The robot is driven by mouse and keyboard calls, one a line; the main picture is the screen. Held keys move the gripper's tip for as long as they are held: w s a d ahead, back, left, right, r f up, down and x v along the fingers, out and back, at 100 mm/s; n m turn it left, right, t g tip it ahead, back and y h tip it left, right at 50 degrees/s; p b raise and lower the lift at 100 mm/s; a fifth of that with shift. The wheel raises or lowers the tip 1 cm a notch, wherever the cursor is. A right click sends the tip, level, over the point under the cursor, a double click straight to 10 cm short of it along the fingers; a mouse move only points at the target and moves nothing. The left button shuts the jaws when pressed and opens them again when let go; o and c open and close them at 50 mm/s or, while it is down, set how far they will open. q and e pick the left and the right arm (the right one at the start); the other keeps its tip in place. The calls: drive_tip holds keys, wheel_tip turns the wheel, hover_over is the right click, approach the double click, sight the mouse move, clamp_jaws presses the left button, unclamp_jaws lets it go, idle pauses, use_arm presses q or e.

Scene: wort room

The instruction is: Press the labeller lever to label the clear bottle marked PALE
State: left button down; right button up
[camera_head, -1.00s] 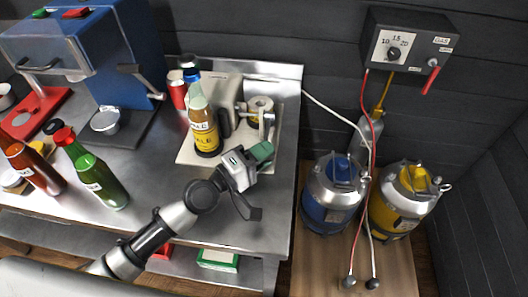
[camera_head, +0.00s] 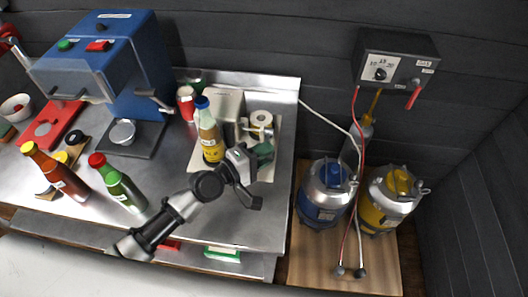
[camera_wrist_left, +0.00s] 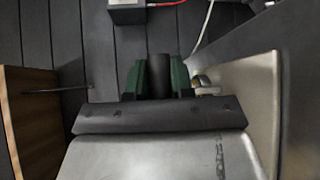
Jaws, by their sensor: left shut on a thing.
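The clear bottle (camera_head: 207,132), with amber contents and a blue cap, stands upright on the pale base of the labeller (camera_head: 228,107). A small marking and a yellow band with a dark lower edge show on it. The labeller has a grey body, a label roll (camera_head: 261,119) and a metal lever (camera_head: 270,132) at its right side. My left gripper (camera_head: 262,152) is at the labeller's front right, right of the bottle. In the left wrist view its green fingers (camera_wrist_left: 160,78) are shut on a dark cylindrical grip, apparently the lever's handle. My right gripper is out of view.
A red-capped green bottle (camera_head: 120,187) and a yellow-capped brown bottle (camera_head: 56,172) stand left on the steel bench. A blue machine (camera_head: 135,60) and a red can (camera_head: 186,101) are behind. Blue (camera_head: 324,192) and yellow (camera_head: 388,205) kegs stand right of the bench.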

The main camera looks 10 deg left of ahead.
use_arm(q)
drive_tip(key=shift+w+r+p, duration=0.2)
drive_tip(key=shift+w+r, duration=0.1)
drive_tip(key=shift+r, duration=0.3)
drive_tip(key=shift+w+r+p, duration=0.2)
drive_tip(key=shift+w+r, duration=0.05)
drive_tip(key=shift+r, duration=0.35)
drive_tip(key=c, duration=1)
unclamp_jaws()
drive_tip(key=shift+o, duration=0.2)
drive_tip(key=shift+f, duration=0.2)
drive_tip(key=shift+s+a+f, duration=0.1)
drive_tip(key=shift+s+a, duration=0.05)
drive_tip(key=b+v, duration=0.3)
drive_tip(key=v, duration=0.7)
drive_tip(key=shift+s+a, duration=0.15)
drive_tip(key=shift+a, duration=0.05)
